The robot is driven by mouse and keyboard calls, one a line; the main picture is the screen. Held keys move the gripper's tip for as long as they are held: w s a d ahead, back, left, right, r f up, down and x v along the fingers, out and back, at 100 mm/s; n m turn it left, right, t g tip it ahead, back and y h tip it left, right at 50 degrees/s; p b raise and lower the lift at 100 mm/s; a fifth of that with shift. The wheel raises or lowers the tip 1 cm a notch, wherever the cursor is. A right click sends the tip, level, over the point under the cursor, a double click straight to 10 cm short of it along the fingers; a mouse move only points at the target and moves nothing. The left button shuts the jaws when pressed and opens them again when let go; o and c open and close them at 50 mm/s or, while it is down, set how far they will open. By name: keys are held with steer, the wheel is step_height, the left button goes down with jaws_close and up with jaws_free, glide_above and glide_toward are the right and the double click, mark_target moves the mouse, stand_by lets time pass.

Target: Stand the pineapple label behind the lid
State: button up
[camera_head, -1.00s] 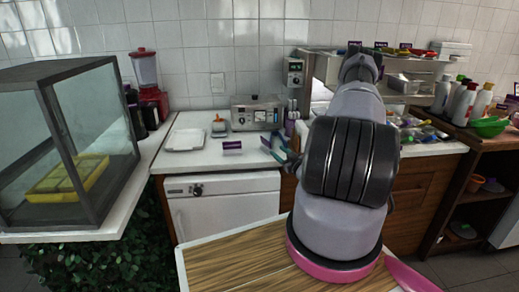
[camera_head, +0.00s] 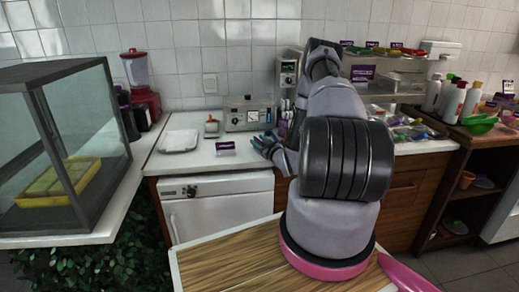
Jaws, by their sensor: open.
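A small purple label (camera_head: 225,148) stands on the white counter, with a pale strip along its bottom; its text is too small to read. A flat white tray-like piece (camera_head: 179,141) lies on the counter to its left; I cannot tell whether it is the lid. My gripper (camera_head: 267,144), with teal fingers, is open and low over the counter, right of the label and apart from it. My own arm hides part of the counter behind it.
A steel appliance (camera_head: 248,114) stands at the back against the tiles. A red blender (camera_head: 140,80) and a glass case (camera_head: 62,150) are at left. More purple labels (camera_head: 362,73) are on the shelf at right. Bare counter lies around the small label.

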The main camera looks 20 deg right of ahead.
mark_target(257, 140)
jaws_close()
steer(key=shift+r, duration=0.15)
step_height(257, 140, up, 10)
steer(key=shift+f, duration=0.2)
steer(key=shift+a+r, duration=0.1)
steer(key=shift+a, duration=0.2)
steer(key=s+a+m+h, duration=0.1)
steer(key=s+a, duration=0.2)
steer(key=a, duration=0.9)
steer(key=s+a+r, duration=0.1)
steer(key=s+r, duration=0.2)
steer(key=s, duration=0.3)
steer(key=shift+a+h, duration=0.4)
steer(key=shift+s, duration=0.1)
